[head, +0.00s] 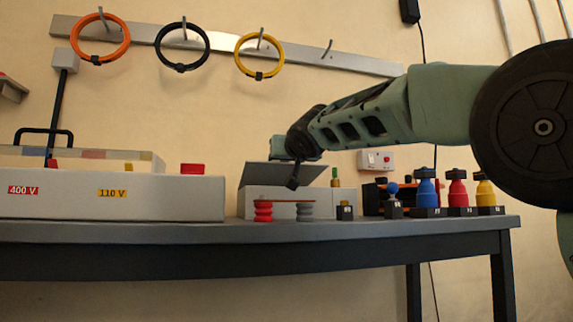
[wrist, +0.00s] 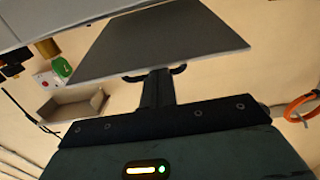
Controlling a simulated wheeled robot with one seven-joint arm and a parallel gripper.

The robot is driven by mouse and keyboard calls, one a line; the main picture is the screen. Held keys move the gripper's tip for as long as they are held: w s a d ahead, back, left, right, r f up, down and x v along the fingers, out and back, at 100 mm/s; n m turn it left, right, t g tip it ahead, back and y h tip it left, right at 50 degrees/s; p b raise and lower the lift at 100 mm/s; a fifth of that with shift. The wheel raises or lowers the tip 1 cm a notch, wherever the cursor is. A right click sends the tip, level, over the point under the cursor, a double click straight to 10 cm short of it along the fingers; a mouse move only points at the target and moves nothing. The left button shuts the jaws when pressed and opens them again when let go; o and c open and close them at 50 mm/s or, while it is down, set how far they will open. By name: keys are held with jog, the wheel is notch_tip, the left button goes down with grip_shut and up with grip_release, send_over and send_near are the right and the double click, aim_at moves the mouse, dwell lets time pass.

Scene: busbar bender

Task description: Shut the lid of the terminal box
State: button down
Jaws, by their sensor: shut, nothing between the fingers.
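The terminal box is most likely the low pale box (head: 345,203) on the bench, mid-picture in the head view. Its grey lid (head: 262,174) stands tilted up, partly open. The lid also shows in the wrist view as a broad grey plate (wrist: 155,42). My gripper (head: 293,185) is at the lid, its dark fingers pointing down and overlapping the plate in the head view. In the wrist view my gripper's fingers (wrist: 155,74) are together and empty, at the lid's near edge. I cannot tell whether they touch it. The box's inside is hidden.
A larger pale box (head: 110,205) with 400 V and 110 V labels stands at left. Red (head: 263,211) and grey (head: 304,211) ribbed insulators stand in front of the lidded box. Blue, red and yellow posts (head: 457,190) stand at right. Rings hang from a wall rail (head: 330,61).

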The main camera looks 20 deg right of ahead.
jog(key=shift+s+f+b, duration=0.15)
jog(key=shift+f+b, duration=0.7)
jog(key=shift+b, duration=0.1)
jog(key=shift+s+f+b, duration=0.15)
jog(key=shift+f+b, duration=0.65)
jog(key=shift+b, duration=0.1)
jog(key=shift+s, duration=0.15)
